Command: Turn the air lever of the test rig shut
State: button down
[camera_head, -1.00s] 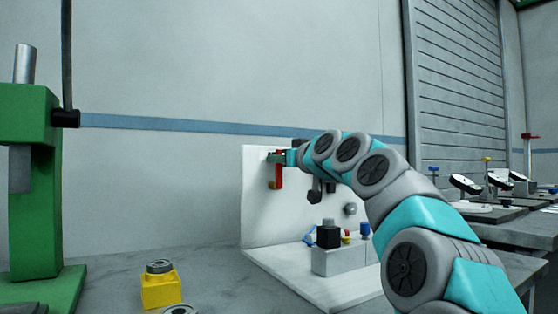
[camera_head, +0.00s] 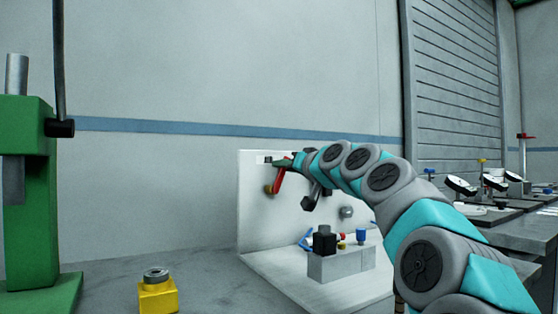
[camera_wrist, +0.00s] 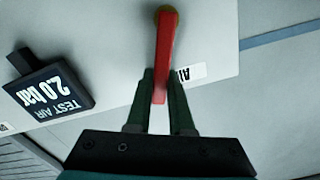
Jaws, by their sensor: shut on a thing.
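The red air lever (camera_head: 283,174) is on the upright white panel of the test rig (camera_head: 255,215). In the head view it slants up and to the right from its brass-coloured pivot (camera_head: 269,189). My gripper (camera_head: 290,161) is at the lever's upper end. In the wrist view the red lever (camera_wrist: 163,50) runs from the pivot (camera_wrist: 168,14) down between my two dark fingers, and my gripper (camera_wrist: 161,88) is shut on it. A white label (camera_wrist: 191,72) beside the lever is partly hidden by a finger.
A dark display (camera_wrist: 52,90) reading "TEST AIR 2.0 bar" juts from the panel near my gripper. A grey block (camera_head: 340,264) with a black cube and small knobs stands on the rig base below. A yellow block (camera_head: 158,297) and a green press (camera_head: 30,200) are left.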

aim_at(290, 189)
jog(key=d+f+m+p, duration=0.1)
jog(key=m, duration=0.2)
jog(key=w+d+f+m+p, duration=0.1)
jog(key=m+p, duration=0.1)
jog(key=m, duration=0.1)
jog(key=w+d+f+m+p, duration=0.1)
jog(key=m+p, duration=0.1)
jog(key=m, duration=0.2)
jog(key=shift+f, duration=0.4)
jog(key=shift+w+d+f+m+p, duration=0.1)
jog(key=shift+f+m+p, duration=0.4)
jog(key=shift+m, duration=0.35)
jog(key=shift+w+d+f+m+p, duration=0.1)
jog(key=shift+f+m+p, duration=0.15)
jog(key=shift+f+m, duration=0.45)
jog(key=shift+m, duration=0.25)
jog(key=c, duration=0.8)
grip_release()
jog(key=shift+s, duration=0.15)
jog(key=b+v, duration=0.1)
jog(key=v, duration=0.6)
jog(key=shift+s+d, duration=0.25)
